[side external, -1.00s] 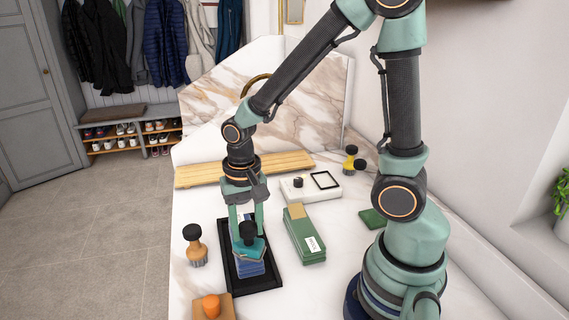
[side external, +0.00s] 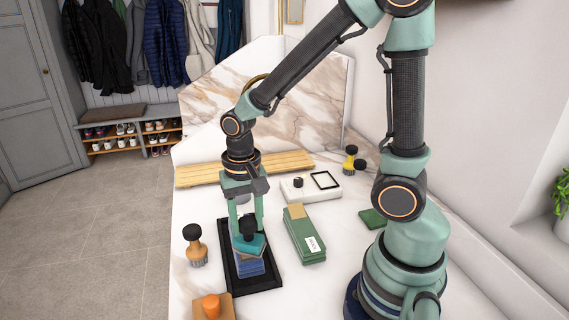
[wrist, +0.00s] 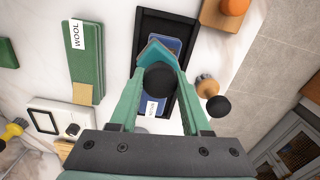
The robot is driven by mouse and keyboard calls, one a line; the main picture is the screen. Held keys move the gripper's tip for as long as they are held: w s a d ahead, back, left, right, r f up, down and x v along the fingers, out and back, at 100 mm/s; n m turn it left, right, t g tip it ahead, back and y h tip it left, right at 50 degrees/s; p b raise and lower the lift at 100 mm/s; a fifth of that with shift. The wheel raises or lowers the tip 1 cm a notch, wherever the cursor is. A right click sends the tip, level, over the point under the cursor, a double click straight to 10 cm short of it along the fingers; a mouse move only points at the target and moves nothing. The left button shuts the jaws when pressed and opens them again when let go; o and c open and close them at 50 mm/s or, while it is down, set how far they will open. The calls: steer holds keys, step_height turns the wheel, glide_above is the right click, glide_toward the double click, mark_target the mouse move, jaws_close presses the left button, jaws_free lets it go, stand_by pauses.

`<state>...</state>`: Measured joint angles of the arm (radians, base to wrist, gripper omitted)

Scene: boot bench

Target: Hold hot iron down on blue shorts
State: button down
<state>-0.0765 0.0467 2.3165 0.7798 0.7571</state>
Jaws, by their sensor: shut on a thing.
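The iron (side external: 248,244) is a teal block with a round black knob and a brownish lower layer. My gripper (side external: 248,224) is shut on its knob from above. In the wrist view the iron (wrist: 152,52) sits between the fingertips of my gripper (wrist: 158,72). The blue shorts (side external: 252,268) are a folded blue stack directly under the iron, and no clear gap shows between them. Whether the iron presses on the cloth I cannot tell. In the wrist view the shorts (wrist: 152,108) are partly hidden by the iron and knob; a white label shows on them.
The shorts lie on a black tray (side external: 267,287). A wooden-handled tool (side external: 196,250) stands left, an orange-knobbed block (side external: 211,306) in front. A green stack labelled WOOL (wrist: 86,65) lies beside the tray. A white box (side external: 311,189) and slatted wood board (side external: 240,171) are behind.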

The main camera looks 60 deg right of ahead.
steer(key=shift+r, duration=3.35)
